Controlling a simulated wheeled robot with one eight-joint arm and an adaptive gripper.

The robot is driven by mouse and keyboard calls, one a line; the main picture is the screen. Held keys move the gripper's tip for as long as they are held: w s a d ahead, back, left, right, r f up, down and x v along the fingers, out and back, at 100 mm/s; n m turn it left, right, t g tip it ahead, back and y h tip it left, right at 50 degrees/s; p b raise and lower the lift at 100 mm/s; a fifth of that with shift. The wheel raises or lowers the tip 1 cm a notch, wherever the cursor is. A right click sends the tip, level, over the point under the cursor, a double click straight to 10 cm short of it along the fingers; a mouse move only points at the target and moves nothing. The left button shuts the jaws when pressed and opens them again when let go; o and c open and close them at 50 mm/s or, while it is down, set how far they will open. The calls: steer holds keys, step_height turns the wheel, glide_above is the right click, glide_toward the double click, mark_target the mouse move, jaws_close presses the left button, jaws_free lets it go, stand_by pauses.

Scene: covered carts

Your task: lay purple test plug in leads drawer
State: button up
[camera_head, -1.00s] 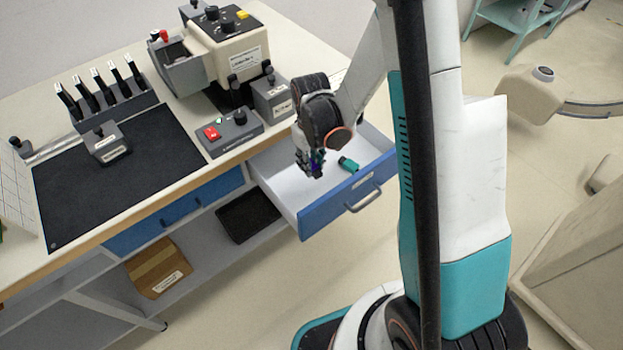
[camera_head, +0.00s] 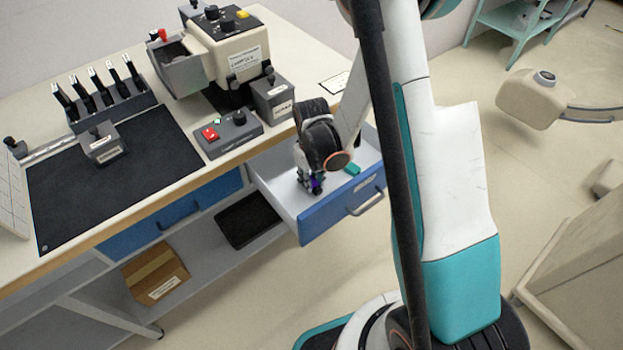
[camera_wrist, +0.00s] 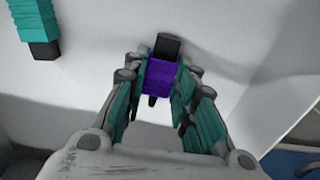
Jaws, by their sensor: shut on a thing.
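The purple test plug (camera_wrist: 161,78) has a purple body with dark ends and sits between the fingers of my gripper (camera_wrist: 158,85) in the wrist view. My gripper is shut on it. In the head view my gripper (camera_head: 312,187) points down inside the open drawer (camera_head: 285,190), which has a blue front and a pale inside. The plug (camera_head: 317,184) shows there only as a small purple patch. The drawer's pale floor lies under the plug in the wrist view; I cannot tell whether the plug touches it. No label can be read on the drawer front.
A teal plug (camera_wrist: 34,25) lies in the drawer, left of my gripper in the wrist view, and also shows in the head view (camera_head: 352,168). The bench above holds a red-button box (camera_head: 228,133), a small grey box (camera_head: 272,97) and a black mat (camera_head: 110,180).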

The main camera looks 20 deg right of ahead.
steer(key=shift+f, duration=0.2)
steer(key=o, duration=1)
steer(key=shift+o, duration=0.2)
steer(key=s+r+m+t+p, duration=0.1)
steer(key=s+r+t+p, duration=0.15)
steer(key=r, duration=1.15)
steer(key=s+r+m+t+p, duration=0.1)
steer(key=s+r+p, duration=0.2)
steer(key=r, duration=1.2)
steer(key=s+r+m+t, duration=0.1)
steer(key=s+r+t, duration=0.2)
steer(key=s+r, duration=0.4)
steer(key=shift+s+d+m+t, duration=0.2)
steer(key=shift+s+m+t, duration=0.15)
steer(key=shift+s, duration=1.3)
